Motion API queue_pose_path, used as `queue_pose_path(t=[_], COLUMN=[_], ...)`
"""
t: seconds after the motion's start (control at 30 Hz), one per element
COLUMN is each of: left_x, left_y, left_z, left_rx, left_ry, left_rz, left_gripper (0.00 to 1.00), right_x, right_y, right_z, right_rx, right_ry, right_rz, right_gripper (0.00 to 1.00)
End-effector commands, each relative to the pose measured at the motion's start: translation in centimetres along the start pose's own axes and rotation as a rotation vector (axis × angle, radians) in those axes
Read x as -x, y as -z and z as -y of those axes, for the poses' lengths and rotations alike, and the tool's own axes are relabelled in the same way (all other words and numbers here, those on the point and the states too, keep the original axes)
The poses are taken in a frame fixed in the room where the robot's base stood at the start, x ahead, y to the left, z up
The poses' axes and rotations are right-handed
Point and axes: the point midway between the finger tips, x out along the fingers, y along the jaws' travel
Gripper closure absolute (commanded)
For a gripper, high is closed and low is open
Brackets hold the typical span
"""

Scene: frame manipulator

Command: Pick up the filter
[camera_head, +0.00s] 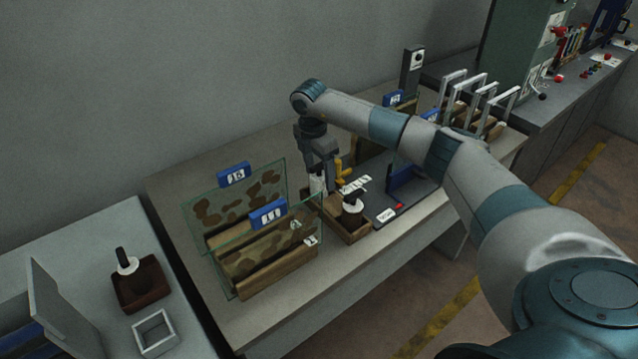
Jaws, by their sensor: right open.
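I cannot tell for certain which thing is the filter. My right gripper (322,180) is open and points down over the middle of the table, beside the right edge of the glass-fronted panels. A small white thing (316,185) is at its fingertips; I cannot tell whether they touch it. A wooden box (348,231) with a black-handled, white-based tool (351,201) stands just in front and to the right. A yellow thing (341,172) is close to the right of the fingers. My left gripper is not in view.
Two upright glass panels with brown patches and blue tags (267,214) stand to the left. A dark tray (388,205) with a blue upright piece lies to the right. Several grey handled frames (485,100) stand farther back. A side table (85,245) holds a dark box (139,287) and a small square frame (156,334).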

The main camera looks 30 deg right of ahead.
Motion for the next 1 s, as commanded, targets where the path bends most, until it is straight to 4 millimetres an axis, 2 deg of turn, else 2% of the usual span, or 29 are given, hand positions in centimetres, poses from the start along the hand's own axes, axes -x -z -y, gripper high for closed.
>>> queue_pose_path(t=[0.03,0.27,0.73,0.93,1.0], left_x=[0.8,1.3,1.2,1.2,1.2], left_y=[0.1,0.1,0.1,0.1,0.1], left_z=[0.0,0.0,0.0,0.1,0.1], left_rx=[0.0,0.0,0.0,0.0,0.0], left_ry=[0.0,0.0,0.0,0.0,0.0], left_rz=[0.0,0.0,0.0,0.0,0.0], left_gripper=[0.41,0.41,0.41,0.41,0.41], right_x=[-0.3,-2.4,-2.5,-2.5,-2.5], right_y=[0.0,0.0,0.0,0.0,0.0], right_z=[0.1,0.0,0.0,0.0,0.0], right_rx=[0.0,0.001,0.001,0.001,0.0], right_ry=[0.005,0.001,0.0,0.0,0.0], right_rz=[0.0,0.0,0.0,0.0,0.0], right_gripper=[0.38,0.38,0.38,0.85,0.85])
